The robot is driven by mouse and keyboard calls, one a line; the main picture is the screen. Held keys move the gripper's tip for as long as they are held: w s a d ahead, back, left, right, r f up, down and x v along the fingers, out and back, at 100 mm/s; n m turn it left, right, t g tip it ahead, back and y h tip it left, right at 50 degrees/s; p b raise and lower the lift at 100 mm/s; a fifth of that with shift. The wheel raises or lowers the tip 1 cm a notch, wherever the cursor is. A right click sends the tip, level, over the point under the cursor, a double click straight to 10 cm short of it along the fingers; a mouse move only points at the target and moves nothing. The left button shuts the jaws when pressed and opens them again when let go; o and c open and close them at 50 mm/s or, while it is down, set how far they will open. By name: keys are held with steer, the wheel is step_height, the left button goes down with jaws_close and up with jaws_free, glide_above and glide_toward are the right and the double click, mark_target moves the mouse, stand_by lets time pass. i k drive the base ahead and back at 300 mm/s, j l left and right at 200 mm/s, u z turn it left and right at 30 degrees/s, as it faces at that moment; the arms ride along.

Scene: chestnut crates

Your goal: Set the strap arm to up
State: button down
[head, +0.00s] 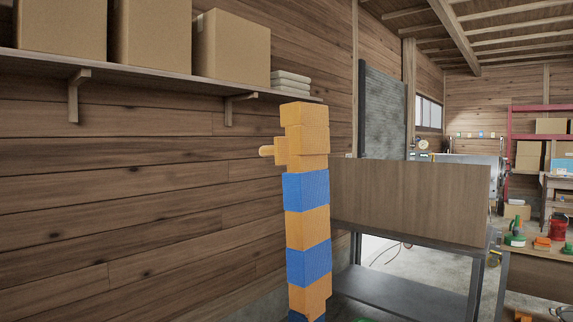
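I cannot make out a strap arm for certain in the head view. A metallic machine with a round dial (423,144) stands in the background at right of centre, small and partly covered by a brown wooden box. Whether it has a strap arm I cannot tell. My gripper cannot be made out in this view.
The brown box (410,200) sits on a dark metal table (400,290). A segmented orange and blue column (307,221), possibly mine, rises in front. A wall shelf (150,68) holds cardboard boxes (232,50). A workbench (540,262) with small items stands at right.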

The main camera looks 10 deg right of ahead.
mark_target(304, 149)
steer(key=i+j+z, duration=0.35)
steer(key=j, duration=0.3)
steer(key=i+j+z, duration=0.15)
steer(key=j, duration=0.2)
steer(key=i+j+z, duration=0.2)
steer(key=j, duration=0.15)
steer(key=j+z, duration=0.15)
steer(key=j, duration=0.25)
steer(key=i, duration=0.05)
